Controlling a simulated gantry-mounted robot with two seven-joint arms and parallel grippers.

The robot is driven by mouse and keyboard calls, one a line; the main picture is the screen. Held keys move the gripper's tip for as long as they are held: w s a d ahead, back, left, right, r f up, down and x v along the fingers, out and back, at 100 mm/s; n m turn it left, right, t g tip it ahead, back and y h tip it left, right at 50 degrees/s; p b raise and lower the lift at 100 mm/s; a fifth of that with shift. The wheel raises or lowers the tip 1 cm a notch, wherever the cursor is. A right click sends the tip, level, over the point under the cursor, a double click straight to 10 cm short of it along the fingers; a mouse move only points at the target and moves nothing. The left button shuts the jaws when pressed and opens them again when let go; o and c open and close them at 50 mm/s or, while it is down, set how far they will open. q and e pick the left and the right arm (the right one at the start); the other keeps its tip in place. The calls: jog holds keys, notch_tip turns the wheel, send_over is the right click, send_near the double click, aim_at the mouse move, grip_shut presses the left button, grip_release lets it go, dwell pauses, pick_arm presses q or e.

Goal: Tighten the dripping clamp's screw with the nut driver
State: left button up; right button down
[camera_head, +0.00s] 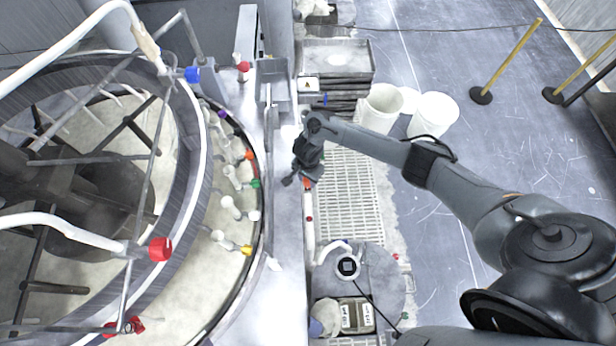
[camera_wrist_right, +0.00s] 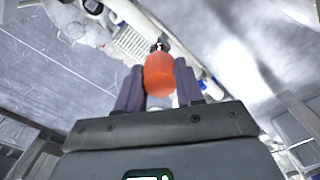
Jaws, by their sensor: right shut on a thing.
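My right gripper (camera_head: 300,174) is over the narrow light ledge between the round machine and the floor grating. In the right wrist view its two dark fingers (camera_wrist_right: 158,88) are shut on an orange handle, which I take to be the nut driver (camera_wrist_right: 160,72). The driver points away from the palm, and its dark tip shows beyond the handle. White fittings with coloured ends, among them green (camera_head: 255,183) and yellow (camera_head: 246,250), line the round trough. A red clamp-like fitting (camera_head: 160,249) sits on a white hose. I cannot tell which clamp drips. My left gripper is not in view.
The large round machine (camera_head: 190,130) fills the left. White buckets (camera_head: 433,115) and a stack of dark trays (camera_head: 335,60) stand beyond the grating (camera_head: 352,190). A round grey table (camera_head: 385,275) with small items is at the lower middle. Yellow posts (camera_head: 510,60) stand at the right.

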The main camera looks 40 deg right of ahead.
jog(key=shift+a+f, duration=0.1)
dwell(0.3)
jog(key=c, duration=0.6)
grip_release()
jog(key=shift+c, duration=0.2)
